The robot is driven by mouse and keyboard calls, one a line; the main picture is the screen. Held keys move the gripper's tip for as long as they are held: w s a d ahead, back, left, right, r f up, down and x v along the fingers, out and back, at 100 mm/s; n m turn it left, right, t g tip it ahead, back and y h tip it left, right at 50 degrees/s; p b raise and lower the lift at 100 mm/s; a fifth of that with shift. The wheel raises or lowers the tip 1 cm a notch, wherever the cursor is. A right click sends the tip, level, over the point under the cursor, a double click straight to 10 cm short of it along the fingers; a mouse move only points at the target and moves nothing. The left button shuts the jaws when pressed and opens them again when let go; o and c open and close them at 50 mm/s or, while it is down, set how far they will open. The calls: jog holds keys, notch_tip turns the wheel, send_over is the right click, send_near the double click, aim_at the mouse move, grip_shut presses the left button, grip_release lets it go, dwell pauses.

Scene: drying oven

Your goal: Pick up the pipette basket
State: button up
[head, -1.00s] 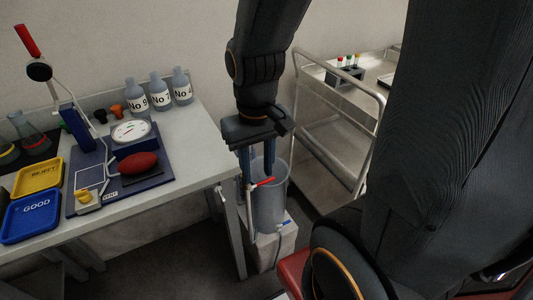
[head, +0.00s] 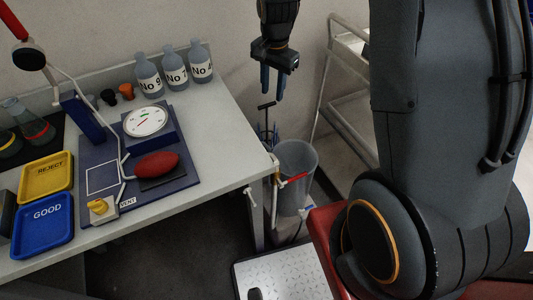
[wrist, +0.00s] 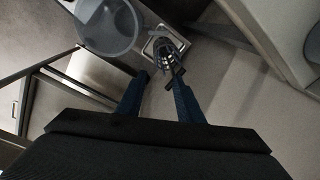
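The pipette basket, a dark slotted cage with a T-shaped handle, stands beyond the table's right end in the head view (head: 267,132). Its lower part is hidden there by the table edge and red-handled pipework. In the wrist view the basket (wrist: 166,46) sits at a light square holder (wrist: 158,36), beside a translucent grey cylinder (wrist: 104,24). My gripper (head: 272,88) is open and empty, above the basket handle and apart from it in the head view. In the wrist view the handle shows near and between the two blue fingertips (wrist: 159,80).
The grey cylinder (head: 298,178) stands right of the basket, with a red-handled valve (head: 294,179) in front. The table (head: 205,205) on the left carries bottles, a dial gauge and two trays. A metal cart (head: 345,90) stands at the right behind.

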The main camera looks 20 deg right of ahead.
aim_at(266, 106)
jog(key=w+f+m, duration=0.2)
jog(key=f, duration=0.1)
jog(key=w+f+m, duration=0.1)
jog(key=w+f, duration=0.1)
jog(key=f, duration=0.1)
jog(key=w+f+m+g, duration=0.1)
jog(key=w+f+m, duration=0.1)
jog(key=f, duration=0.1)
jog(key=shift+w+a+f+m, duration=0.15)
jog(key=shift+w+f+m, duration=0.05)
jog(key=shift+f+m, duration=0.15)
notch_tip(266, 106, down, 2)
jog(key=shift+f, duration=0.15)
jog(key=f, duration=0.1)
jog(key=f+p, duration=0.1)
jog(key=f, duration=0.1)
jog(key=f+p, duration=0.1)
jog(key=f, duration=0.1)
jog(key=shift+w+d+f, duration=0.2)
jog(key=shift+w+d, duration=0.1)
jog(key=shift+w, duration=0.05)
grip_shut()
jog(key=shift+r, duration=0.1)
dwell(0.4)
